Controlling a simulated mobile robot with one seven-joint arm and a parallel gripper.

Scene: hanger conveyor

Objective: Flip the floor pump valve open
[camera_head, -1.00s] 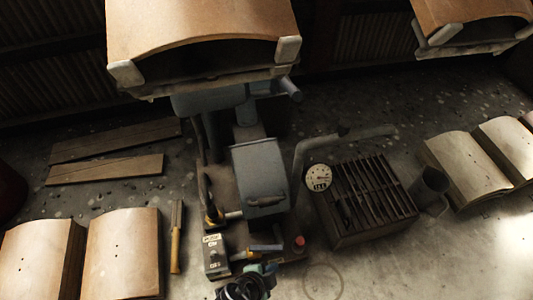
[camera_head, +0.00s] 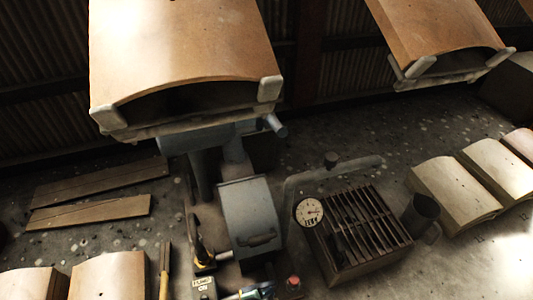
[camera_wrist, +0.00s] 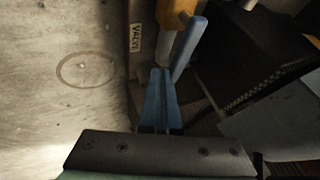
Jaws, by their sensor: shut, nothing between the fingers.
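In the wrist view the valve shows at the top: a yellow pipe (camera_wrist: 171,40) with a blue lever (camera_wrist: 188,50) slanting along its right side. A "VALVE" label (camera_wrist: 135,38) is on the left of the pipe. My gripper (camera_wrist: 160,72) points up the picture with its blue fingers together and nothing between them. Its tips are close to the lever's lower end, on its left; I cannot tell whether they touch. In the head view the valve area is a small yellow and blue patch at the bottom edge, where lever and gripper are hard to separate.
A grey-blue box (camera_head: 250,215) stands behind the valve. A "PUMP ON" switch box (camera_head: 204,287) is at left and a red button (camera_head: 293,283) at right. A gauge (camera_head: 309,212) and slatted crate (camera_head: 335,265) stand further right. A large brown curved piece (camera_head: 185,55) hangs above.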

